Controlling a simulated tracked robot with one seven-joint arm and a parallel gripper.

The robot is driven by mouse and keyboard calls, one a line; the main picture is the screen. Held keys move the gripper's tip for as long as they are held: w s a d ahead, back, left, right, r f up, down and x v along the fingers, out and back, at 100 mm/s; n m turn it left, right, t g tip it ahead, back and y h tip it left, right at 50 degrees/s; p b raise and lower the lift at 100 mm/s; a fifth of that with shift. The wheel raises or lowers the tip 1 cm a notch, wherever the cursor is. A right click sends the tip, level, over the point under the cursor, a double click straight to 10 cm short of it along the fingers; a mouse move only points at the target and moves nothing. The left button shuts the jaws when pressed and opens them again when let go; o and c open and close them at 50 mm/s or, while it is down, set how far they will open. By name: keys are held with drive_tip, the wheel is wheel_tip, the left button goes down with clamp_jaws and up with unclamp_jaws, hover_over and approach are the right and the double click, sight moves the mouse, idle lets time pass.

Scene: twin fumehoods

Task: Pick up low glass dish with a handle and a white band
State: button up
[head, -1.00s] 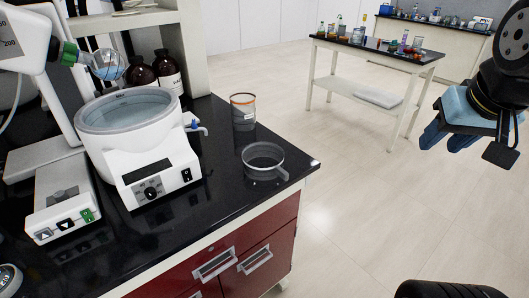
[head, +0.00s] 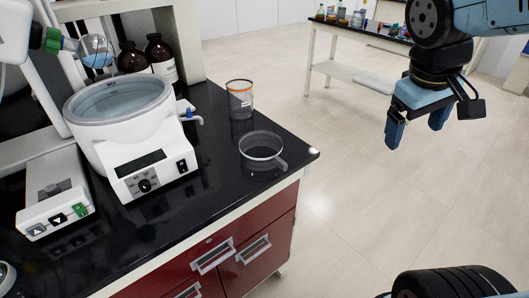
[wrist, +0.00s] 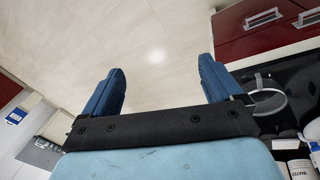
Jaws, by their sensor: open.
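The low glass dish (head: 262,146) has a white band at its rim and a short handle pointing to the lower right. It stands upright on the black bench top near the right corner. In the wrist view the dish (wrist: 268,99) shows at the right, partly hidden behind a finger. My gripper (head: 417,138) is in the air over the floor, to the right of the bench and apart from the dish. Its two blue fingers are spread and empty, as the wrist view (wrist: 158,88) also shows.
A glass beaker with an orange band (head: 240,100) stands just behind the dish. A white heating bath (head: 135,135) and brown bottles (head: 160,58) stand to the left. Red drawers (head: 240,245) are below the bench top (head: 205,205). A side table (head: 345,72) stands at the back.

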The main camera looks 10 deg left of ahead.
drive_tip(key=w+a+f+n+g+h, duration=0.1)
drive_tip(key=w+a+f+n+h, duration=0.2)
drive_tip(key=a+n, duration=0.35)
drive_tip(key=n+t+h, duration=0.4)
drive_tip(key=n+t, duration=0.5)
drive_tip(key=n, duration=0.7)
approach(278, 159)
drive_tip(key=x, duration=1)
drive_tip(key=shift+w+d, duration=0.15)
drive_tip(key=shift+c, duration=0.4)
drive_tip(key=c, duration=1)
